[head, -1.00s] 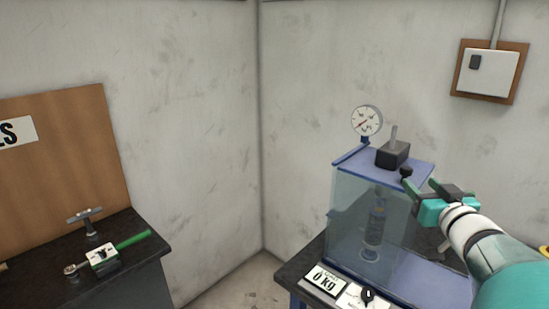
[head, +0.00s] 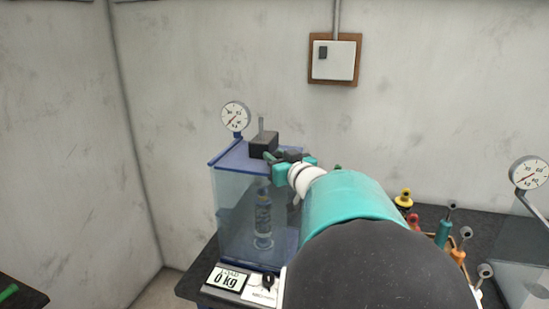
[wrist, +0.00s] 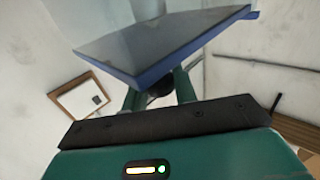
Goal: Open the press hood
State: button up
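The press (head: 240,215) has a clear hood with a blue-edged top, and a spring-like cylinder (head: 263,215) stands inside. The hood looks closed. My gripper (head: 280,156) is at the right side of the hood's top in the head view. In the wrist view, the blue-edged panel (wrist: 165,45) is just beyond the fingers. A dark round knob (wrist: 160,90) shows between my two teal fingers (wrist: 157,88), which stand apart on either side of it. I cannot tell whether they touch it. My arm hides the press's right part.
A gauge (head: 235,117) and a black block (head: 263,144) are on top of the press. A load display (head: 228,279) reads 0 kg. Several screwdrivers (head: 445,228) stand to the right, near another gauge (head: 529,173). A wall box (head: 334,60) hangs behind.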

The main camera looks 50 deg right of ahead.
grip_shut()
jog(key=s+d, duration=0.4)
jog(key=s, duration=0.4)
jog(key=s+d, duration=0.5)
jog(key=s, duration=0.4)
jog(key=shift+s, duration=0.15)
jog(key=o, duration=0.9)
grip_release()
jog(key=shift+c, duration=0.2)
jog(key=v, duration=1.4)
